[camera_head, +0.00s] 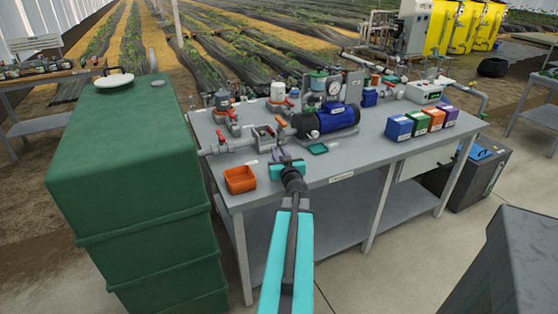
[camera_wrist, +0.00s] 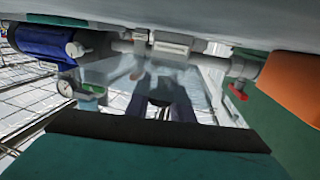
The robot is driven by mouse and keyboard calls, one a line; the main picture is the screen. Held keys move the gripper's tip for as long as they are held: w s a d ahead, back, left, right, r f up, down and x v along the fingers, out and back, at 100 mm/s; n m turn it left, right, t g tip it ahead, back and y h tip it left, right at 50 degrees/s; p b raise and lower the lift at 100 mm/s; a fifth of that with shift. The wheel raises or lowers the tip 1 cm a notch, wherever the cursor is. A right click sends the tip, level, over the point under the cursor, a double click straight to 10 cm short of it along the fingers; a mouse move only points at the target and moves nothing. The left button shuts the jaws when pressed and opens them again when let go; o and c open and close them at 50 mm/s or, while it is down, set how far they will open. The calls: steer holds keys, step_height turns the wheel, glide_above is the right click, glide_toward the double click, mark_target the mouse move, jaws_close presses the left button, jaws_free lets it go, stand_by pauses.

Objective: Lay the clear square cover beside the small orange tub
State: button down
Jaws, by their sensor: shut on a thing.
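The small orange tub (camera_head: 240,180) stands open at the front left corner of the grey bench. It also shows at the right edge of the wrist view (camera_wrist: 290,80). My gripper (camera_head: 286,166) is over the bench front, just right of the tub and apart from it. In the wrist view, a clear square cover (camera_wrist: 150,85) spreads out beyond the dark finger pad and my gripper is shut on it. Bench fittings show through it. In the head view the cover is too faint to make out surely, and I cannot tell its height above the bench.
A blue pump (camera_head: 330,120) and grey pipework with red handles (camera_head: 220,137) stand behind my gripper. Several coloured boxes (camera_head: 398,128) stand farther right. A large green tank (camera_head: 130,170) is left of the bench.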

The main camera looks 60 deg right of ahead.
steer(key=shift+w+d+f+b, duration=0.15)
steer(key=shift+f+b, duration=0.6)
steer(key=shift+f, duration=1)
steer(key=c, duration=1.5)
jaws_free()
steer(key=shift+f, duration=0.1)
steer(key=shift+c, duration=0.2)
steer(key=shift+v, duration=3)
steer(key=shift+r+p, duration=0.25)
steer(key=shift+p, duration=0.85)
steer(key=a+p, duration=0.1)
steer(key=p, duration=0.2)
steer(key=shift+s, duration=0.4)
